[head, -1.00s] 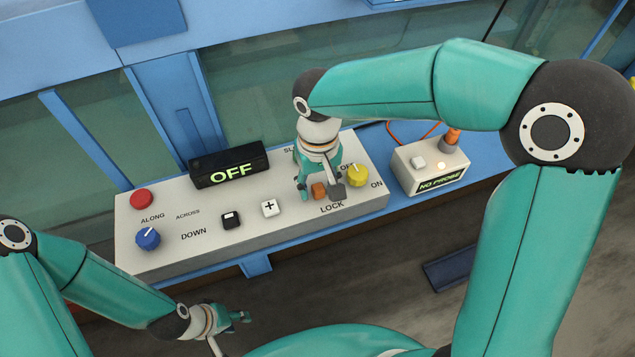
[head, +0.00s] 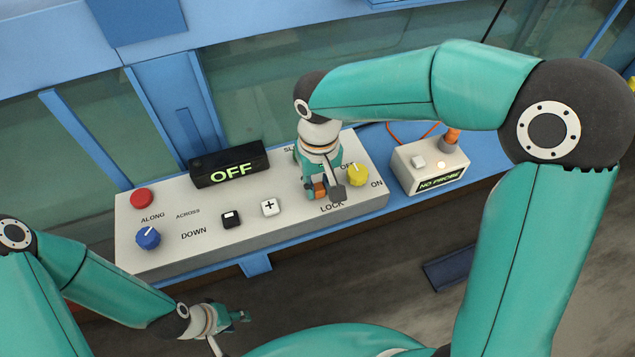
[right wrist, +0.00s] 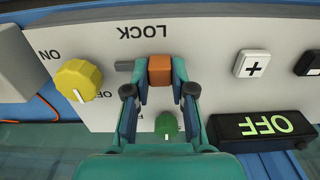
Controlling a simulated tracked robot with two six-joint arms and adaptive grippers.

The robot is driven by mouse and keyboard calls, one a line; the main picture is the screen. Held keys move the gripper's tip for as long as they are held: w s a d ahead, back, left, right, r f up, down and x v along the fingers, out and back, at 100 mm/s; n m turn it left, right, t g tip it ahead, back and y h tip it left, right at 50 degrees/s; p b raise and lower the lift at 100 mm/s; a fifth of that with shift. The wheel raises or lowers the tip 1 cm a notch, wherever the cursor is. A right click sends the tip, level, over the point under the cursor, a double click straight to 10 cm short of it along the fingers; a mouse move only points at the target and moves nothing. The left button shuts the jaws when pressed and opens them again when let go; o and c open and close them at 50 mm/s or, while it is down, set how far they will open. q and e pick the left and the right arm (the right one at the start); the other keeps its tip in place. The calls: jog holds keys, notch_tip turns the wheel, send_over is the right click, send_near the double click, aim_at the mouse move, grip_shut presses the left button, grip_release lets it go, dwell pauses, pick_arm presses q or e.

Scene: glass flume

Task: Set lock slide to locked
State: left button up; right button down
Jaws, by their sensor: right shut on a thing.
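The lock slide's orange handle (right wrist: 160,70) sits on the white control panel (head: 160,262) beside the word LOCK. In the head view the orange handle (head: 320,189) shows only in part beneath my right gripper (head: 327,193). In the right wrist view my right gripper (right wrist: 160,92) has a finger on each side of the handle and is shut on it. A short grey slot (right wrist: 124,66) runs out from the handle to the left in that view. My left gripper (head: 238,316) hangs in front of the panel, away from it; its jaw opening is not clear.
A yellow knob (head: 358,175) stands close to the right gripper, and a green knob (right wrist: 167,125) is near its fingers. White plus (head: 270,208) and black (head: 231,220) buttons, a display reading OFF (head: 231,166) and a NO PROBE box (head: 447,177) are nearby.

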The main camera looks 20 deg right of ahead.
jog(key=shift+d, duration=1.2)
jog(key=c, duration=1)
grip_release()
jog(key=shift+o, duration=0.2)
jog(key=shift+w+r, duration=0.1)
jog(key=shift+r, duration=0.5)
notch_tip(320, 180, up, 11)
jog(key=shift+f, duration=0.15)
